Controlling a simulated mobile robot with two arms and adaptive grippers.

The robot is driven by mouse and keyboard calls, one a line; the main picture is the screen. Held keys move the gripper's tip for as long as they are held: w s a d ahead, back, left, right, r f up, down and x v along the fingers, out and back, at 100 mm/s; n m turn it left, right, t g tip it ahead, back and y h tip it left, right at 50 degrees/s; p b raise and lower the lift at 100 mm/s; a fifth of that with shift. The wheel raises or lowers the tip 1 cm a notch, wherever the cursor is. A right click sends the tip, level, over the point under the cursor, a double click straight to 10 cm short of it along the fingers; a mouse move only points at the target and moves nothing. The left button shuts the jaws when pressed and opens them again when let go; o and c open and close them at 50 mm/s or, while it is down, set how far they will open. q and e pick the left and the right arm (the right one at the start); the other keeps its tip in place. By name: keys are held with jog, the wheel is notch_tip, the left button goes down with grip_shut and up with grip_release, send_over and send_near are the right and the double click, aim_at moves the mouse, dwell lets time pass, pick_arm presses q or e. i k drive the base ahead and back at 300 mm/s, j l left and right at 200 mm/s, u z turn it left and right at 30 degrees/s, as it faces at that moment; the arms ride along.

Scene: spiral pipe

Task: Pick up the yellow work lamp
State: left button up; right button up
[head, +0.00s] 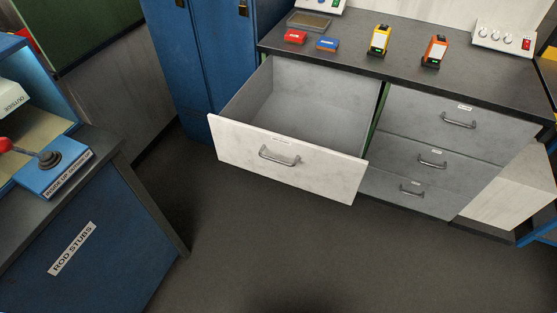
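The yellow work lamp (379,40) stands upright on the dark worktop (463,78) of the drawer cabinet. It has a pale front panel and a dark base with a green spot. An orange lamp of similar shape (434,52) stands to its right, apart from it. Neither of my grippers shows in the head view.
A large drawer (285,163) stands pulled out, empty as far as I see, below the lamp. Red (295,37) and blue (327,44) small boxes, a shallow tray (309,20) and control boxes (503,38) share the worktop. A blue lever bench (95,240) stands left. The middle floor is clear.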

aim_at(379, 43)
jog(key=z, duration=0.4)
jog(key=i+l+z, duration=0.8)
jog(key=i+l, duration=0.1)
